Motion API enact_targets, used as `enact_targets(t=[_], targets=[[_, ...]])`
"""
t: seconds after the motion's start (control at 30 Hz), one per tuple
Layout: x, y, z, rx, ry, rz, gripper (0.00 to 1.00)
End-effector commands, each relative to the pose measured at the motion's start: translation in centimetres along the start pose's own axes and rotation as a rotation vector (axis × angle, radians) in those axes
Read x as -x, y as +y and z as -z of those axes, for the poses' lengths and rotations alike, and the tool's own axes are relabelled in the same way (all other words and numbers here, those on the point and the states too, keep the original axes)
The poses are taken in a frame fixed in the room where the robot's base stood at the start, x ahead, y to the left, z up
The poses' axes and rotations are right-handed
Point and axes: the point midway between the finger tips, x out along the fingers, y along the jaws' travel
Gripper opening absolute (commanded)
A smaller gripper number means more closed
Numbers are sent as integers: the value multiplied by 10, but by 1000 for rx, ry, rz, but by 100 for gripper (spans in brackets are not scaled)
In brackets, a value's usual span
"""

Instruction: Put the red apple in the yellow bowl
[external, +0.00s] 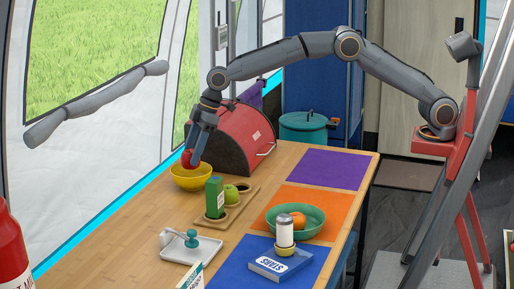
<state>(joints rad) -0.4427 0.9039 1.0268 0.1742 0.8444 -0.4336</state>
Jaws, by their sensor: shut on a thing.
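My gripper (192,150) points down over the left rear part of the wooden table. It is shut on the red apple (188,160), which shows partly between and below the fingers. The yellow bowl (190,181) stands on the table directly below. The apple appears at or just above the bowl's rim; I cannot tell whether it touches the bowl. The inside of the bowl is mostly hidden.
A red bread bin (243,138) stands close to the right of my gripper. A wooden holder (232,212) with a green carton (214,197) and a green apple (231,193) is in front. A teal bowl (316,222) with an orange fruit and a white tray (180,250) are nearer.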

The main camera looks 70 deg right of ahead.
Motion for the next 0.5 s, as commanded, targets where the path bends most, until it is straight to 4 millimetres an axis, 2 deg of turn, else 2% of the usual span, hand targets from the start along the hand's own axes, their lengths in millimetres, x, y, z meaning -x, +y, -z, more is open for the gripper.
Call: enact_targets(t=[0.5], targets=[[-56, 0, -24, 1, 0, -1, 26]])
